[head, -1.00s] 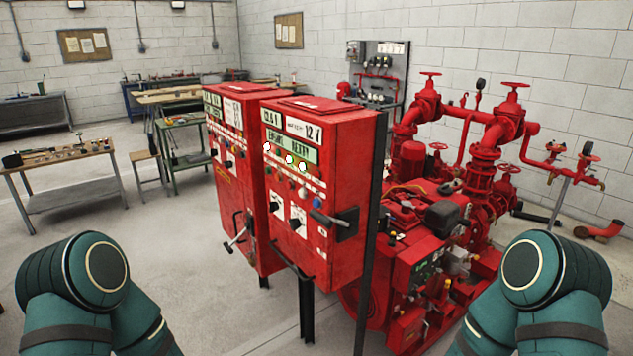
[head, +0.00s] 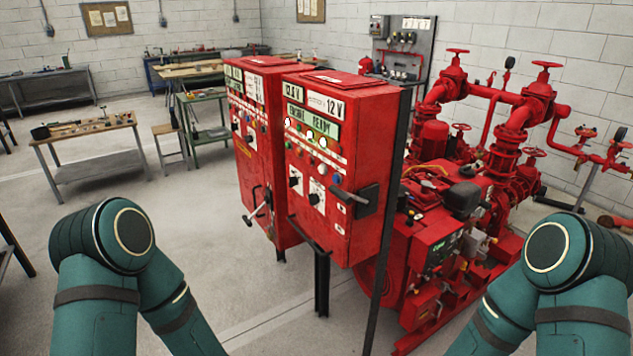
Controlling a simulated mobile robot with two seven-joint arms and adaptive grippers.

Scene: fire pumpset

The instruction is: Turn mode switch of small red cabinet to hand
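Two red cabinets stand side by side on posts in the middle of the head view. The nearer cabinet (head: 335,205) has a lit green display, indicator lights, two black rotary switches (head: 304,190) on white plates and a black lever handle on its right. The farther cabinet (head: 254,165) is partly hidden behind it and has its own dark knobs. A smaller red control box (head: 437,250) with a small green screen sits on the pump engine. Switch positions are too small to read. Neither gripper shows; only my teal arm links are in view at the lower left and right.
The red pumpset with pipes and valve wheels (head: 500,150) stands right of the cabinets. A dark upright post (head: 388,220) stands beside the nearer cabinet. A workbench (head: 95,150) and stool (head: 170,145) are at the left. The floor (head: 240,270) before the cabinets is clear.

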